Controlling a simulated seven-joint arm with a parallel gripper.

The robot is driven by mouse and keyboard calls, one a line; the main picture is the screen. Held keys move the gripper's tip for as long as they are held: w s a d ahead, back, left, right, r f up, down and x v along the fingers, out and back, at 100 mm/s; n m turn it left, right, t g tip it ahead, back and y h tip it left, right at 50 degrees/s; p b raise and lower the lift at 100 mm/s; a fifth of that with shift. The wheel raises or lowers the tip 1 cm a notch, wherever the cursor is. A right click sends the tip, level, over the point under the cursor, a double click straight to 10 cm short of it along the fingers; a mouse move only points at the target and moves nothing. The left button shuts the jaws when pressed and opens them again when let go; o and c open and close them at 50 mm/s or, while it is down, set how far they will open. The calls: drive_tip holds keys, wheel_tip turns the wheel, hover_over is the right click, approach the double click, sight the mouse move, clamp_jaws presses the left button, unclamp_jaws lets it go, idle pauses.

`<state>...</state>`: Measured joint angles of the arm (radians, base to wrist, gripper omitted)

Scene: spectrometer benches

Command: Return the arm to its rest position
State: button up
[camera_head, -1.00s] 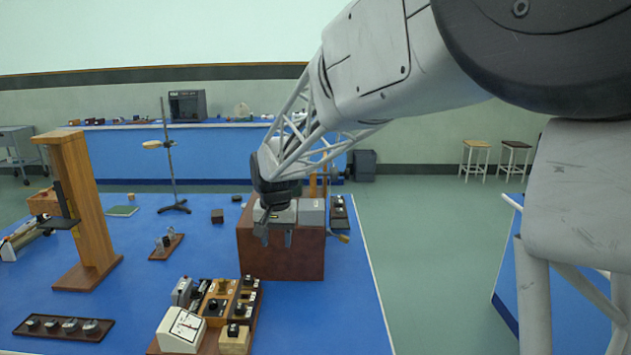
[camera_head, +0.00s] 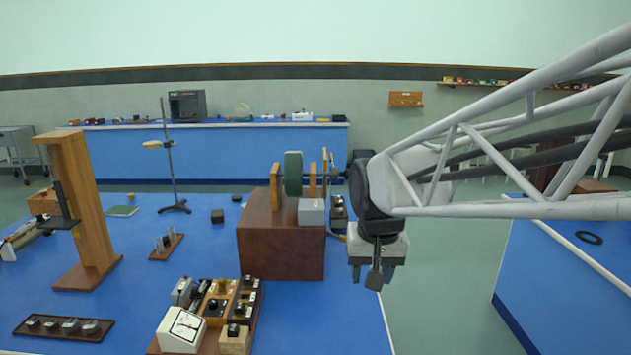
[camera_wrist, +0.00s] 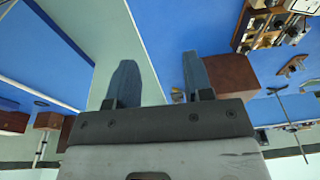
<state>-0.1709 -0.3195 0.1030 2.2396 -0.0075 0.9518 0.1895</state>
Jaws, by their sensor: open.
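My gripper (camera_head: 373,275) hangs over the right edge of the blue bench (camera_head: 340,325), to the right of the brown box (camera_head: 280,248), apart from it. In the wrist view, its two dark fingers (camera_wrist: 160,82) stand well apart with nothing between them, so it is open and empty. Behind the fingers in that view are the green floor and the blue bench edge. My pale lattice forearm reaches in from the right in the head view.
The brown box carries a green wheel (camera_head: 293,174) and a grey block (camera_head: 311,212). A meter and switch board (camera_head: 208,315), a wooden stand (camera_head: 90,215) and a thin rod stand (camera_head: 171,165) occupy the bench. Another blue bench (camera_head: 560,290) is at right, with floor (camera_head: 440,300) between.

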drive_tip(key=s+d+f, duration=0.2)
drive_tip(key=s+d, duration=0.2)
drive_tip(key=s, duration=0.5)
drive_tip(key=s+d+f, duration=0.2)
drive_tip(key=s+d, duration=0.2)
drive_tip(key=s, duration=0.5)
drive_tip(key=shift+d+f+t, duration=0.15)
drive_tip(key=shift+d+t, duration=0.1)
drive_tip(key=shift+t, duration=0.05)
